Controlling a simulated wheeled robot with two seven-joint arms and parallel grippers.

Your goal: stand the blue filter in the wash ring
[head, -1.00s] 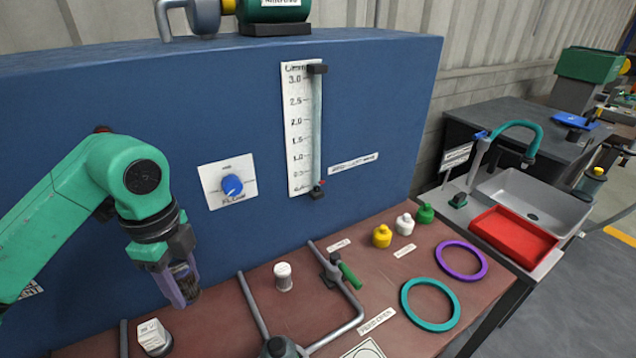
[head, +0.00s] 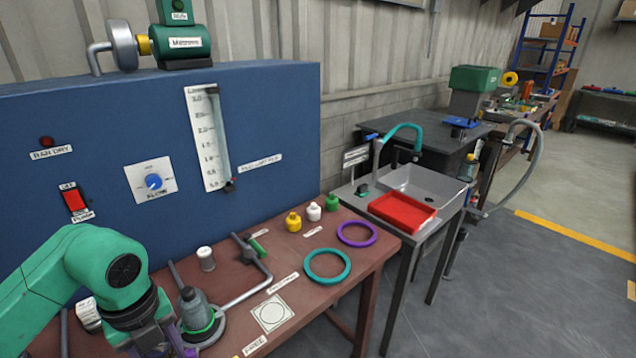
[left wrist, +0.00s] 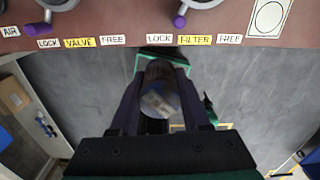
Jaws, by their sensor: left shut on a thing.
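My left gripper (head: 163,342) is at the bottom left of the head view, near the front of the bench; its fingertips are partly cut off. In the left wrist view it is shut on a bluish-grey cylinder (left wrist: 158,92) with a pale label, which looks like the filter; the grey floor lies behind it. The held cylinder is hidden in the head view. A teal ring (head: 327,266) and a purple ring (head: 357,234) lie flat and empty on the bench's right part. No readable label shows which is the wash ring. My right gripper is not in view.
A grey housing (head: 193,305) with a green band stands beside my gripper, near a bent metal pipe (head: 245,290). A red tray (head: 402,211) is at the sink (head: 425,185) on the right. Open floor lies beyond.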

